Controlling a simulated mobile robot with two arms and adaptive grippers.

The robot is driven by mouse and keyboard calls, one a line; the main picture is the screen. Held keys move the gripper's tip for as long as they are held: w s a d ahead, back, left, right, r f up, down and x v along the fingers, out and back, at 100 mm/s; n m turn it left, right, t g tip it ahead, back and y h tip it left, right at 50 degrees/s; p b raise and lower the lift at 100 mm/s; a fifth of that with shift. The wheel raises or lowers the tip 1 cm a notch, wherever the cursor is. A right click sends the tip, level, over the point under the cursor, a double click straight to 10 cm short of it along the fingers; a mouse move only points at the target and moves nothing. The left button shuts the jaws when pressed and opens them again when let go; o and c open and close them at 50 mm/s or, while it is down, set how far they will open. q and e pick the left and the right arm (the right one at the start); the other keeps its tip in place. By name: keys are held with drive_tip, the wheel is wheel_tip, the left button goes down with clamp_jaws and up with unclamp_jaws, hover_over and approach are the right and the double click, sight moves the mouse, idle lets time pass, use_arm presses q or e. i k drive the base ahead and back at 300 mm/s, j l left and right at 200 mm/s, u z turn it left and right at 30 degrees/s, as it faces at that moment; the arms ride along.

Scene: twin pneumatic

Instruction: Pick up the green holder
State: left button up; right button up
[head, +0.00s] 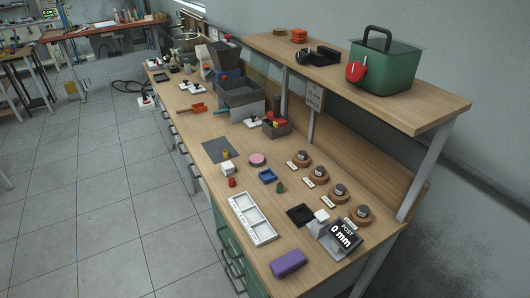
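A small dark green piece (280,187) stands on the workbench (218,152), just right of a small blue tray (267,176). A larger green box (398,72) with a dark handle stands on the raised shelf at the upper right, with a red round item (355,72) at its front left. I cannot tell from the picture which of these is called the green holder. Neither of my grippers is in view.
A white compartment tray (240,207), a purple block (288,263) and a "0 mm" display (342,236) lie near the bench's front. Several round brown pieces (318,178) line the right side. A shelf post (404,190) stands right.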

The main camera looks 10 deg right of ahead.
sight(279, 186)
drive_tip(key=k+j+u, duration=0.2)
drive_tip(key=k, duration=0.3)
drive_tip(key=k+j+u, duration=0.2)
drive_tip(key=k+j, duration=0.2)
drive_tip(key=k, duration=0.1)
